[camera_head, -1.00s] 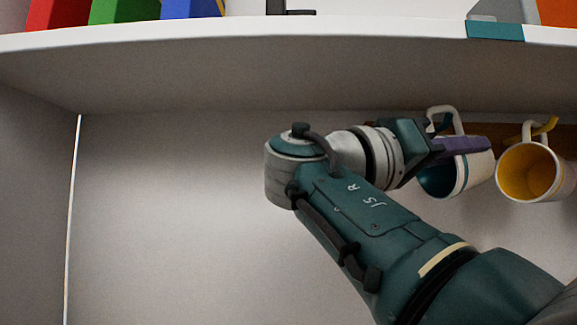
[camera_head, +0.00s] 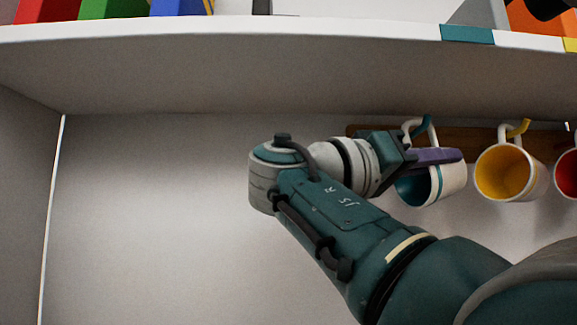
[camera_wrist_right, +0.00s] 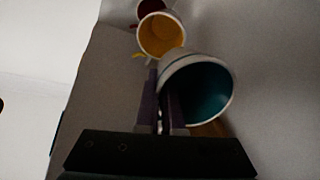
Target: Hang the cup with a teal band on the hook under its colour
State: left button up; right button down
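The cup with a teal band (camera_head: 450,182) is white outside and teal inside. It hangs tilted at the rack, its mouth toward the lower left. Its white handle rises to the teal hook (camera_head: 427,122) and appears to be around it; the exact contact is partly hidden. My right gripper (camera_head: 440,156) has purple fingers at the cup's handle side and appears shut on it. In the right wrist view the cup (camera_wrist_right: 205,92) is just beyond the close-set fingers (camera_wrist_right: 161,105). A teal label (camera_head: 467,34) is on the shelf edge above. My left gripper is not in view.
A yellow-lined cup (camera_head: 507,174) hangs on a yellow hook (camera_head: 518,128) to the right, with a red-lined cup (camera_head: 568,174) beyond. The wooden rack (camera_head: 466,138) sits under the white shelf (camera_head: 250,75). The wall at left is clear.

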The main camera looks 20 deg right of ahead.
dwell(0.3)
jog(key=c, duration=1)
grip_release()
jog(key=shift+a, duration=0.1)
